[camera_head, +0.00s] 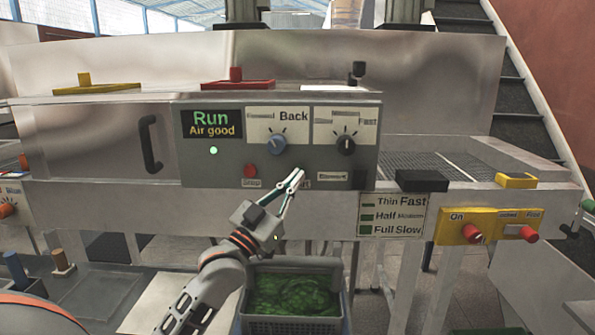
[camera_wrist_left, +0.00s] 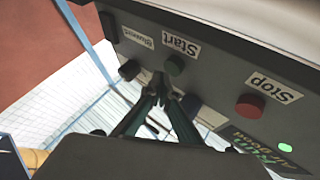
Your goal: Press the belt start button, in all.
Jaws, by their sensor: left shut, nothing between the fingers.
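The grey control panel (camera_head: 225,165) faces me in the head view. My left gripper (camera_head: 297,177) is shut and empty in front of the panel, hiding the start button in the head view. In the wrist view its fingertips (camera_wrist_left: 162,84) appear very close to the start button; I cannot tell whether they touch it. Part of what looks like my right gripper (camera_head: 579,217) shows at the right edge.
The red stop button (camera_head: 250,170) is just left of my left gripper. A blue knob (camera_head: 277,145) and a black knob (camera_head: 345,145) are above. The display (camera_head: 212,124) reads "Run, Air good". A crate of green material (camera_head: 293,318) stands below.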

